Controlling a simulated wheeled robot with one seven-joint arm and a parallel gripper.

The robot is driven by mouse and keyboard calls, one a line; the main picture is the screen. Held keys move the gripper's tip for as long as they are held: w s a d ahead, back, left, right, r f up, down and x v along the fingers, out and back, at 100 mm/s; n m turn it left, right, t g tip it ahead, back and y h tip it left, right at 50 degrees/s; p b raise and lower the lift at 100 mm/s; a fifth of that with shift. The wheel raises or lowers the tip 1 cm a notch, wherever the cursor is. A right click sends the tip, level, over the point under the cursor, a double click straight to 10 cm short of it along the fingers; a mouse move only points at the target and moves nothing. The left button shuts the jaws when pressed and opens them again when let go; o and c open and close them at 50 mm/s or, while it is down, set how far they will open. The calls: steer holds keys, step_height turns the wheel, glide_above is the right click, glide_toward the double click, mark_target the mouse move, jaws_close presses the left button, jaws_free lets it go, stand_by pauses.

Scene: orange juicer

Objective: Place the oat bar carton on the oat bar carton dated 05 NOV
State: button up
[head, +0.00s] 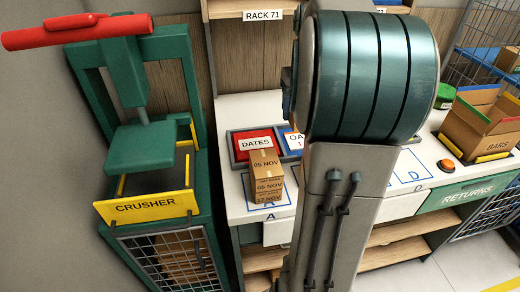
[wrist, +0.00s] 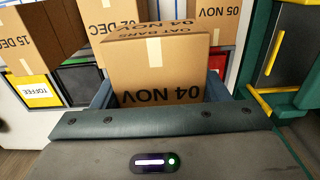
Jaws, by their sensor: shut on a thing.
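My gripper (wrist: 160,92) is shut on an oat bar carton (wrist: 158,72) in the wrist view. This brown carton has a pale tape strip and the text OAT BARS and 04 NOV, seen upside down. A carton marked 05 NOV (wrist: 213,22) stands behind it at the upper right, apart from my gripper as far as I can tell. In the head view, a stack of cartons stands at spot A, with 05 NOV on the top carton (head: 266,162); lower labels are small. My gripper and the held carton are hidden behind my arm there.
Cartons marked 02 DEC (wrist: 115,18) and 15 DEC (wrist: 25,45) stand beside it in the wrist view. A red DATES panel (head: 254,143) is behind the stack. The green crusher (head: 140,150) is left; a BARS box (head: 485,122) and orange button (head: 449,166) are right.

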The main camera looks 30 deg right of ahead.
steer(key=p, duration=0.1)
glide_above(266, 162)
step_height(266, 162, down, 6)
steer(key=shift+s+f, duration=0.1)
steer(key=shift+f, duration=2)
steer(key=shift+f, duration=0.15)
steer(key=o, duration=0.7)
steer(key=shift+f, duration=0.1)
steer(key=o, duration=0.4)
